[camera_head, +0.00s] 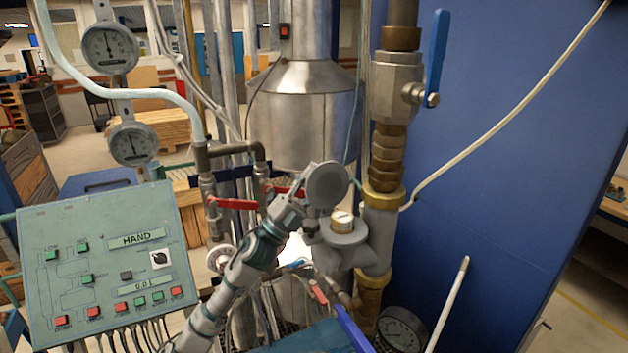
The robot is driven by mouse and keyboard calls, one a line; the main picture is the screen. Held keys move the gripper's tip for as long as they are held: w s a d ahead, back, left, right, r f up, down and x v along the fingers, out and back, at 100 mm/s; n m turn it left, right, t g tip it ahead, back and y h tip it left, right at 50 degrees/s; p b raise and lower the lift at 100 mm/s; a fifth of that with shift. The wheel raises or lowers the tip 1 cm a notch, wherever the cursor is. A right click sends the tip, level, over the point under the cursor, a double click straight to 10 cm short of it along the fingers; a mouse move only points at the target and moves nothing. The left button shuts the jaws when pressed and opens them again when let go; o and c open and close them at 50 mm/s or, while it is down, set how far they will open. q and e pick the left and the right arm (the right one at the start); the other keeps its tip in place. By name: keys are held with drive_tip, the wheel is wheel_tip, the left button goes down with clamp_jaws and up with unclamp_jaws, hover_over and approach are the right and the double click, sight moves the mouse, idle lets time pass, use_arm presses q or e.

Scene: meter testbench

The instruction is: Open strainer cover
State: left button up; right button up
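A round grey disc-shaped cover (327,186) stands tilted up, its flat face toward me, in the middle of the view. Just below it is a grey pipe fitting (345,252) with a brass-rimmed, pale-topped round part (342,219). I take the disc to be the strainer cover; how it joins the fitting is hidden. My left arm comes in from the lower left, and my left gripper (289,206) is at the disc's left edge, very close or touching. Its fingers are small and overlap the disc's edge, so their opening is unclear. My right gripper is not in view.
A green control panel (105,262) stands at the left, with two gauges (110,47) above it. Red valve handles (235,204) lie near my gripper. A brass pipe (383,205) and blue-handled valve (437,55) rise at right. A dark gauge (402,329) sits below.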

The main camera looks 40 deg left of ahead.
use_arm(q)
drive_tip(key=shift+o, duration=0.6)
drive_tip(key=shift+s+d+r, duration=0.2)
drive_tip(key=shift+r, duration=0.05)
drive_tip(key=shift+w+d+f, duration=0.1)
drive_tip(key=shift+w, duration=0.15)
drive_tip(key=shift+f, duration=0.2)
drive_tip(key=v, duration=1.1)
drive_tip(key=shift+s, duration=0.45)
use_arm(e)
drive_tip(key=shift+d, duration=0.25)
use_arm(q)
drive_tip(key=shift+f, duration=0.2)
drive_tip(key=shift+c, duration=0.3)
